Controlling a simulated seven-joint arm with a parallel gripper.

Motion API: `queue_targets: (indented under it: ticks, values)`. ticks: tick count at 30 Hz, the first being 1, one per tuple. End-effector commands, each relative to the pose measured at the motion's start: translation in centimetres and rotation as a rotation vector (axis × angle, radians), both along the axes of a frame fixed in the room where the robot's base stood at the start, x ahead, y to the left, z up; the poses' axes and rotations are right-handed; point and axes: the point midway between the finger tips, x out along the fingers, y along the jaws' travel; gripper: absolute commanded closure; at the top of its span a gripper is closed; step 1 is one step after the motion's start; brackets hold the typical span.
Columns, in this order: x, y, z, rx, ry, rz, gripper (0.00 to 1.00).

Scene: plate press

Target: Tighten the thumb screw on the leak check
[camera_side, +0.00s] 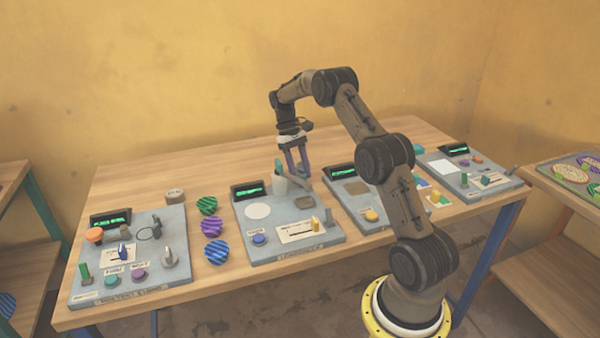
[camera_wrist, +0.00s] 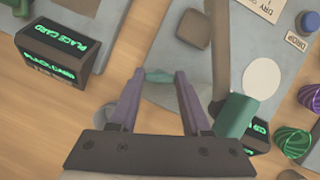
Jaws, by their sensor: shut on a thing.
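My gripper (camera_side: 298,172) points down at the back right of the second panel from the left (camera_side: 262,225). In the wrist view, its purple fingers (camera_wrist: 158,78) are shut on a small teal piece, which looks like the thumb screw (camera_wrist: 160,74). The fingers hide much of it, so its turn cannot be told. A pale cup-like cylinder (camera_side: 280,184) with a teal top (camera_side: 278,165) stands just left of the fingers. A teal cylinder also shows in the wrist view (camera_wrist: 234,116). I cannot read which panel is labelled leak check.
A display box reading PLACE CARD (camera_wrist: 58,55) stands close by on the neighbouring panel. The second panel bears a white disc (camera_side: 258,211), a blue button (camera_side: 259,239) and a yellow slider (camera_side: 315,223). Striped pieces (camera_side: 212,228) lie left of it. Bare wood (camera_side: 225,160) is free behind.

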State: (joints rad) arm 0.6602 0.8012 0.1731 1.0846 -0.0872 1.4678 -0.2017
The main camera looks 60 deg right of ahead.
Motion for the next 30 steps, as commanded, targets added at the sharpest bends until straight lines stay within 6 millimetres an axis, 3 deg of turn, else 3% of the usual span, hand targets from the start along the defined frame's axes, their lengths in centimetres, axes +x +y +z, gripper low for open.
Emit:
queue_targets:
  ticks: [12, 30]
  values:
    - [-0.05, -0.18, 0.1, -0.001, -0.003, -0.283, 1.0]
    - [-0.06, -0.21, 0.07, -0.002, -0.002, -0.371, 1.0]
